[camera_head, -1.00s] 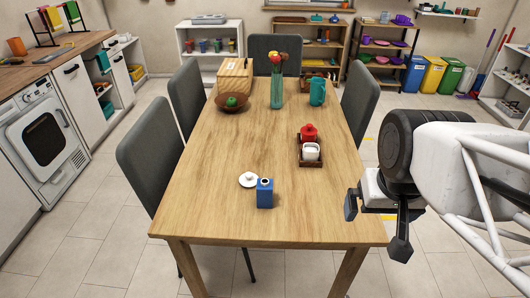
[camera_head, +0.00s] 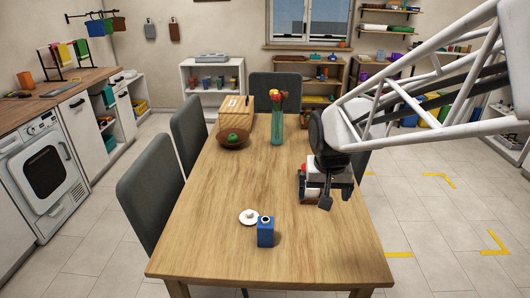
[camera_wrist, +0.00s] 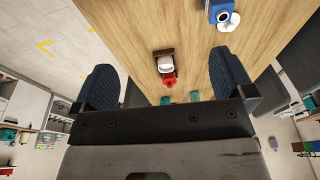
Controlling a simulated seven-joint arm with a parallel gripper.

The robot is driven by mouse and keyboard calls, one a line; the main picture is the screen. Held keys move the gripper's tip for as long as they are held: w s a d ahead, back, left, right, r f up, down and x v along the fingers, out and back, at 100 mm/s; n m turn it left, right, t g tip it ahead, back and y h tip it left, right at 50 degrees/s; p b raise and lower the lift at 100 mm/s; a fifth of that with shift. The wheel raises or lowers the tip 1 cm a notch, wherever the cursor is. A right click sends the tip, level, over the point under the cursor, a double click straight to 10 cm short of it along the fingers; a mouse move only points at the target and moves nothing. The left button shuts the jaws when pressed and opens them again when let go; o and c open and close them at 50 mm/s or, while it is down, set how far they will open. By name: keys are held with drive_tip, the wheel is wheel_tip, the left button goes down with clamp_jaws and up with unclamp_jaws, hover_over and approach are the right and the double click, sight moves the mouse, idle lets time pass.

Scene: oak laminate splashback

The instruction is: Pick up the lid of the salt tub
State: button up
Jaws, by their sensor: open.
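A white round lid with a small knob (camera_head: 249,217) lies on the table beside a blue square tub (camera_head: 265,234) with a white-rimmed round opening on top. In the wrist view the lid (camera_wrist: 229,20) and the blue tub (camera_wrist: 219,8) are at the top right edge. My gripper (camera_head: 318,195) is open and empty, above the table's right side, to the right of and farther back than the lid.
The white tub and red pot stand in a dark wooden tray (camera_wrist: 163,51), mostly hidden by my gripper in the head view. The table's middle is clear.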

drive_tip(key=w+a+f, duration=1)
drive_tip(key=w, duration=0.4)
hover_over(249, 212)
drive_tip(key=s, duration=0.1)
drive_tip(key=shift+g, duration=0.4)
wheel_tip(249, 212, down, 14)
drive_tip(key=shift+d+r, duration=0.1)
drive_tip(key=shift+r, duration=0.15)
drive_tip(key=shift+f, duration=0.15)
drive_tip(key=shift+w+f, duration=0.2)
drive_tip(key=shift+f, duration=1.05)
drive_tip(key=shift+f, duration=0.15)
drive_tip(key=shift+w+f, duration=0.25)
drive_tip(key=shift+f, duration=1)
drive_tip(key=shift+w+f, duration=0.2)
drive_tip(key=shift+f, duration=1)
